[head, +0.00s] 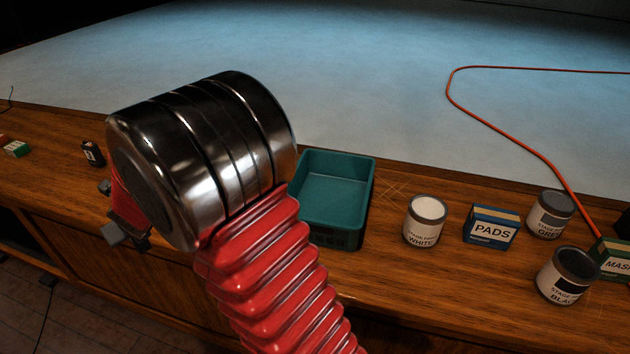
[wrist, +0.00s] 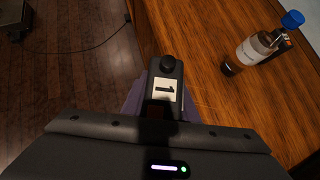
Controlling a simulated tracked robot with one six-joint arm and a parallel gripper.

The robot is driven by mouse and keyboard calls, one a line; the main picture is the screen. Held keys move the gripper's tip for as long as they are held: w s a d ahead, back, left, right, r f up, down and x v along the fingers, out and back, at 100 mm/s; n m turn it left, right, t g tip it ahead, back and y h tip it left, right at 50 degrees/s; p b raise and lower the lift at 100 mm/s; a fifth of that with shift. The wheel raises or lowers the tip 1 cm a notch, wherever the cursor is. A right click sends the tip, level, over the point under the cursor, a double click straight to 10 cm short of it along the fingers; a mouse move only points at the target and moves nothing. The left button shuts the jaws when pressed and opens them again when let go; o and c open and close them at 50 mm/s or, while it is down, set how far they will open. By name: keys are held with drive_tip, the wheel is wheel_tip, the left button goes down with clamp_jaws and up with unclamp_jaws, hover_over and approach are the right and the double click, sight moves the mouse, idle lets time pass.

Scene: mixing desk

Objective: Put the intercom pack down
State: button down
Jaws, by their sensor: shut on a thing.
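The intercom pack (wrist: 166,82) is a dark slim box with a round dark knob at its far end and a pale label marked "1". In the wrist view it sits between the jaws of my gripper (wrist: 160,104), which is shut on it. The brown wooden desk (wrist: 215,105) lies below and to the right of it; I cannot tell whether the pack touches it. In the head view my gripper (head: 114,212) is at the left, near the desk's front edge, partly behind my arm's metal joint, which largely hides the pack.
A teal bin (head: 335,158), a white paint tin (head: 425,220) and a PADS box (head: 490,228) stand further right. A small dark labelled item (head: 92,153) is at left. The floor (wrist: 75,70) drops off left.

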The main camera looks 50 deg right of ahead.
drive_tip(key=shift+d, duration=0.2)
drive_tip(key=s+d+m+h, duration=0.1)
drive_tip(key=s+d, duration=0.4)
drive_tip(key=d, duration=0.9)
drive_tip(key=s+d+r+m+h, duration=0.1)
drive_tip(key=s+d, duration=0.3)
drive_tip(key=d, duration=1)
drive_tip(key=s+d+m+h, duration=0.1)
drive_tip(key=s+d, duration=0.4)
drive_tip(key=d, duration=0.9)
drive_tip(key=s+d+r+n+y, duration=0.25)
drive_tip(key=s+n+y, duration=0.25)
drive_tip(key=s, duration=0.4)
drive_tip(key=a+f+n, duration=0.1)
drive_tip(key=f+y, duration=0.1)
drive_tip(key=f, duration=0.1)
drive_tip(key=a+f+n, duration=0.1)
drive_tip(key=f, duration=0.1)
drive_tip(key=shift+s+a+n+g+y, duration=0.3)
drive_tip(key=shift+g, duration=0.1)
drive_tip(key=shift+f, duration=0.1)
drive_tip(key=shift+f, duration=3.1)
